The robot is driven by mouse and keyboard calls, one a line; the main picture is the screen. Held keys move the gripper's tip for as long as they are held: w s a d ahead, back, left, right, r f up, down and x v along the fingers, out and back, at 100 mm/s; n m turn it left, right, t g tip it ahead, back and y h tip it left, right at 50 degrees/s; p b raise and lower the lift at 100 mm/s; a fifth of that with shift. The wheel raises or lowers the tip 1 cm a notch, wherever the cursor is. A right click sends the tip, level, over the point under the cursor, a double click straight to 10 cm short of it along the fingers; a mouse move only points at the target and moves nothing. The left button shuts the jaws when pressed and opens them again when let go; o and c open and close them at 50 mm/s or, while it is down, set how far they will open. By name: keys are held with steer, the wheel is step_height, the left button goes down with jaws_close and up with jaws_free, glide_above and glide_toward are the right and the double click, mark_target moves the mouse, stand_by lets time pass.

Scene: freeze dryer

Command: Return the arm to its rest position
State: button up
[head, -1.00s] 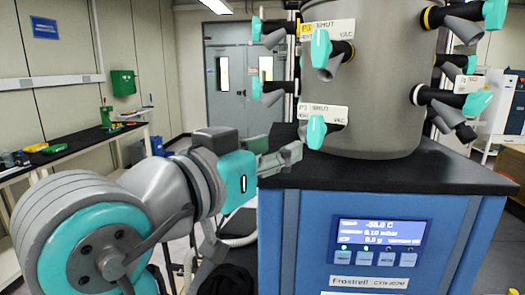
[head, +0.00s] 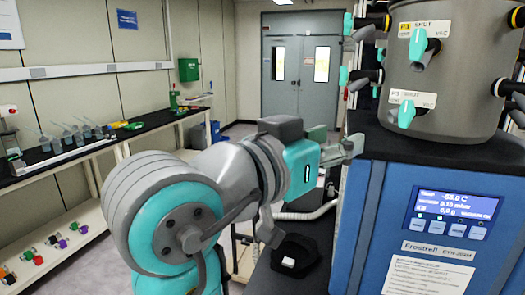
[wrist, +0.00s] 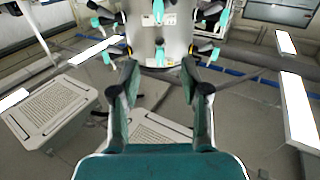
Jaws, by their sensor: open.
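My gripper (head: 343,148) is at the end of my grey and teal arm, in the middle of the head view, left of the freeze dryer's steel chamber (head: 458,75). In the wrist view my gripper (wrist: 160,90) shows two dark fingers spread apart with nothing between them. The chamber also shows in the wrist view (wrist: 160,45), beyond the fingertips, with its teal-handled valves around it. The gripper appears apart from the chamber. My arm is bent in front of the body.
The blue dryer cabinet (head: 372,225) with a lit display (head: 455,213) stands on the right. A side bench (head: 95,148) with flasks runs along the left wall, with small coloured items on its lower shelf. Grey double doors (head: 300,75) are at the back.

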steer(key=w+f+n+t+y, duration=0.3)
steer(key=w+f+n, duration=0.15)
steer(key=f, duration=0.65)
steer(key=w+f+n+t+y, duration=0.25)
steer(key=f+n, duration=0.25)
steer(key=f, duration=0.6)
steer(key=s+d+f+n+y, duration=0.2)
steer(key=s+f+n+y, duration=0.1)
steer(key=f, duration=0.7)
steer(key=s+d+f+n+y, duration=0.2)
steer(key=s+f+y, duration=0.1)
steer(key=f, duration=0.6)
steer(key=s+d+f+g+y, duration=0.1)
steer(key=s+f, duration=0.5)
steer(key=s, duration=0.2)
steer(key=s+d+f+g+y, duration=0.1)
steer(key=s+d+f+y, duration=0.1)
steer(key=s+f, duration=0.5)
steer(key=s+d+r+m, duration=0.1)
steer(key=s+m, duration=0.1)
steer(key=s, duration=0.8)
steer(key=s+d+r+m, duration=0.1)
steer(key=s+m, duration=0.2)
steer(key=s, duration=0.8)
steer(key=shift+d+r+g+h, duration=0.15)
steer(key=shift+d+g+h, duration=0.25)
steer(key=shift+g+h, duration=0.05)
